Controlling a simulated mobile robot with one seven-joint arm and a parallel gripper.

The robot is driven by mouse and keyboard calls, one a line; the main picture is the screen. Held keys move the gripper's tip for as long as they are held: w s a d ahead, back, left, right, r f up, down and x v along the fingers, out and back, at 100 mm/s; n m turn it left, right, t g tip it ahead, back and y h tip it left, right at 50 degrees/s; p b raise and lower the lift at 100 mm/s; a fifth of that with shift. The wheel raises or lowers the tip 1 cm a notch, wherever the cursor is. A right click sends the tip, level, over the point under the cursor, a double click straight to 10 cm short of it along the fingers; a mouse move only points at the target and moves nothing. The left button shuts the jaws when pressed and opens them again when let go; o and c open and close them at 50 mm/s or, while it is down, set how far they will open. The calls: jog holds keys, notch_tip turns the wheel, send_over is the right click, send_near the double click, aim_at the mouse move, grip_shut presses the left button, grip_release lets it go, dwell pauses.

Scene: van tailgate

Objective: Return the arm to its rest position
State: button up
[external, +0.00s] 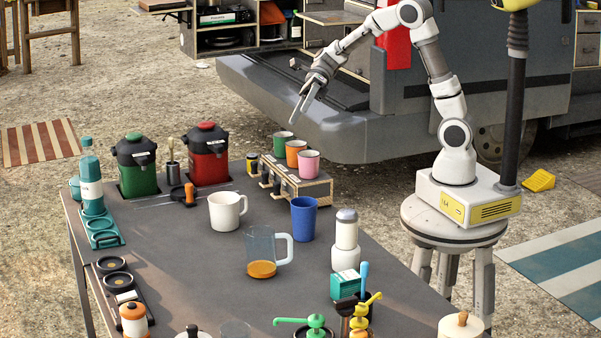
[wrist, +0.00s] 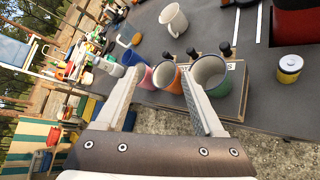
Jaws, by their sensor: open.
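My gripper (external: 305,103) is open and empty, raised above the far edge of the table near the cup stand. In the wrist view my gripper (wrist: 160,92) shows its two fingers spread wide, with nothing held between them. My arm reaches left from its base on the round stool at the right. A wooden stand (external: 300,184) on the table's far edge holds a green cup (external: 283,144), an orange cup (external: 296,153) and a pink cup (external: 309,163). The cups also show beyond the fingers in the wrist view. The gripper appears apart from them.
The table (external: 190,265) carries a white mug (external: 227,211), a blue cup (external: 304,218), a glass mug with amber liquid (external: 264,252), and green (external: 137,165) and red (external: 207,153) dispensers. The van tailgate (external: 300,115) stands behind my gripper. Open air surrounds the arm above the table.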

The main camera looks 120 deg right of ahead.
jog(key=s+a+r+n+g+h+b, duration=0.1)
jog(key=a+r+n+g+h+b, duration=0.25)
jog(key=a+n, duration=1.05)
jog(key=s+a+f+n+h+b, duration=0.1)
jog(key=s+a+f+n+h, duration=0.25)
jog(key=s+n, duration=0.65)
jog(key=s+a+f+n+h+b, duration=0.25)
jog(key=s+f+n, duration=0.3)
jog(key=n, duration=0.75)
notch_tip(320, 180, up, 19)
jog(key=p, duration=1.8)
jog(key=shift+a+y+p, duration=0.3)
jog(key=shift+y+p, duration=0.05)
jog(key=shift+p, duration=0.05)
jog(key=shift+s, duration=0.1)
